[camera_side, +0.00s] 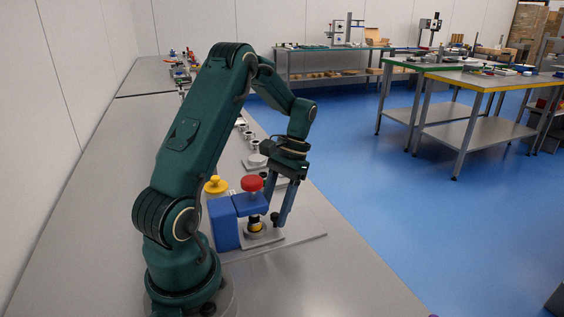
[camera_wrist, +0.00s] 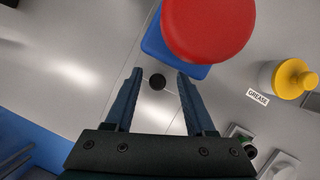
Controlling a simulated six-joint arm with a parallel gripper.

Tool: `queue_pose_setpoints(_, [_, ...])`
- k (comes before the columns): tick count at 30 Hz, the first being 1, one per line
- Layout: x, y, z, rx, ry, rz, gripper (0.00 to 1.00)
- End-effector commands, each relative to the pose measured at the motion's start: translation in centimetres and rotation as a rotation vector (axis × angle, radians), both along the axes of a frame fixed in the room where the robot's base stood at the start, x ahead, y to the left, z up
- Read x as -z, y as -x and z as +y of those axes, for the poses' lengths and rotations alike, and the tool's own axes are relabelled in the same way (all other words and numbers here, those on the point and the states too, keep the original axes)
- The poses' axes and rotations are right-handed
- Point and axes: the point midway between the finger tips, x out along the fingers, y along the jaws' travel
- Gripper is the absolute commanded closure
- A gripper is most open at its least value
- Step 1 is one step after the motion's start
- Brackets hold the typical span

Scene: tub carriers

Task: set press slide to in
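The press (camera_side: 224,223) is a blue block with an arm reaching right and a red round knob (camera_side: 252,184) on top. In the wrist view, the red knob (camera_wrist: 208,28) hides much of the blue part (camera_wrist: 160,42). Below the press head is a grey base with a yellow and black part (camera_side: 256,225). I cannot tell the slide's exact position.
A yellow-topped grease pot (camera_wrist: 290,78) stands beside the press, labelled GREASE. Several metal parts (camera_side: 256,160) line the bench behind my gripper. The grey bench (camera_side: 110,200) is clear to the left; its right edge drops to blue floor.

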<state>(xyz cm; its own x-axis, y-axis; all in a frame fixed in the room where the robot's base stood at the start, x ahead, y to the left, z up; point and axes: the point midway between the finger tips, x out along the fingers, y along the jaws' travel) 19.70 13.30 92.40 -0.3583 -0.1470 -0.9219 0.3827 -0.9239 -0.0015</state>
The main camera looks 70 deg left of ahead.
Motion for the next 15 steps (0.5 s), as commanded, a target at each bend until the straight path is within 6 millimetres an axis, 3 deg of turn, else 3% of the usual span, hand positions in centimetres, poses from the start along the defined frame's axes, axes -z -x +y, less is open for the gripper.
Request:
queue_pose_setpoints(7, [-0.5,-0.4,0.1,0.001,-0.002,-0.006,0.45])
queue_pose_setpoints(15, [-3.5,-1.5,0.6,0.001,-0.003,-0.005,0.45])
